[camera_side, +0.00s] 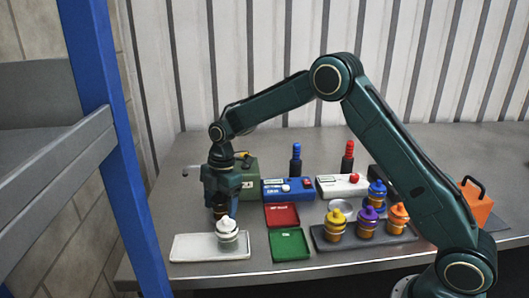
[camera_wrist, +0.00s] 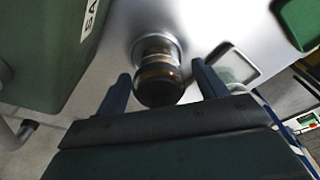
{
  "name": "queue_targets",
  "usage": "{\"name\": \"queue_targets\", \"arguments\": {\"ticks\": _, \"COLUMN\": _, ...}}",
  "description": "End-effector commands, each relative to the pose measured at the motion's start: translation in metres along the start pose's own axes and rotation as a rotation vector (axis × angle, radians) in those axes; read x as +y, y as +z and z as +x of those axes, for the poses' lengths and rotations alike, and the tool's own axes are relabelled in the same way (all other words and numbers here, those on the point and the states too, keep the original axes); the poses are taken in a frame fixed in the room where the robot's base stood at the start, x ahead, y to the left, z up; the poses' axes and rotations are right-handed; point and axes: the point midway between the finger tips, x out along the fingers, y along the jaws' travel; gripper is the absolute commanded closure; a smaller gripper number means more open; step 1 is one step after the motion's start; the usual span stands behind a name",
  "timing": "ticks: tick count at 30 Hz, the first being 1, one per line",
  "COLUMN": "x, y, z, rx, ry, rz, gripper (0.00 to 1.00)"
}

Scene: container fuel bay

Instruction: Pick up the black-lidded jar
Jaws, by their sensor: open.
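The black-lidded jar (camera_wrist: 158,84) has an amber body and stands on a round grey base in the wrist view. My gripper (camera_wrist: 161,70) is open, with one blue finger on each side of the jar and visible gaps between. In the side view my gripper (camera_side: 220,203) points down at the left of the bench, behind a white-lidded jar. There the black-lidded jar is mostly hidden by my gripper; only a dark brownish part shows between the fingers.
The white-lidded jar (camera_side: 228,238) stands on a white tray (camera_side: 190,247) close in front. A green box (camera_side: 249,180) stands close behind. Red (camera_side: 282,215) and green (camera_side: 289,245) trays lie to the right. A dark tray (camera_side: 350,245) holds several jars with coloured lids.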

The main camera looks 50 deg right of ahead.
Motion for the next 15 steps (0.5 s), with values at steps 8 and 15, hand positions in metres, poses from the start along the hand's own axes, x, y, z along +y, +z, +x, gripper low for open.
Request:
{"name": "queue_targets", "arguments": {"ticks": 8, "x": 0.0001, "y": 0.0000, "z": -0.0002, "rx": 0.000, "ry": 0.000, "rz": 0.000, "gripper": 0.63}}
{"name": "queue_targets", "arguments": {"ticks": 15, "x": 0.0003, "y": 0.0000, "z": -0.0007, "rx": 0.000, "ry": 0.001, "rz": 0.000, "gripper": 0.81}}
